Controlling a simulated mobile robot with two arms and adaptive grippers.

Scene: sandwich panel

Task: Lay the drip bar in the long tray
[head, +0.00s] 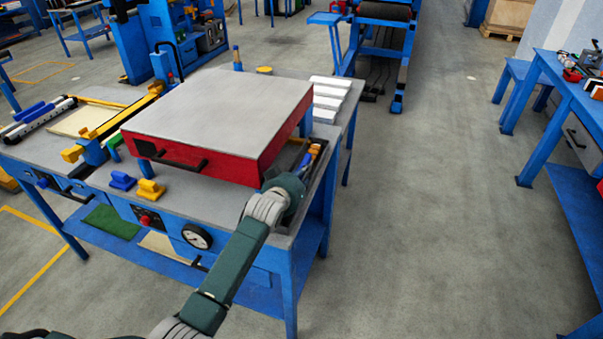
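A narrow dark-edged tray (325,148) lies along the right side of the workbench, partly hidden by the red box and my arm. Items with blue and orange parts (308,160) lie in it. I cannot tell which thing is the drip bar. A green-grey arm of mine rises from the lower left and ends in a rounded wrist at the front end of this tray. No fingers show there, so I cannot see whether it holds anything. My other gripper is not in view.
A large red box with a grey top (225,105) stands high over the workbench (100,178). Yellow (150,190) and blue (122,181) blocks sit at the front. White bars (330,98) lie behind right. Rollers (38,118) lie far left.

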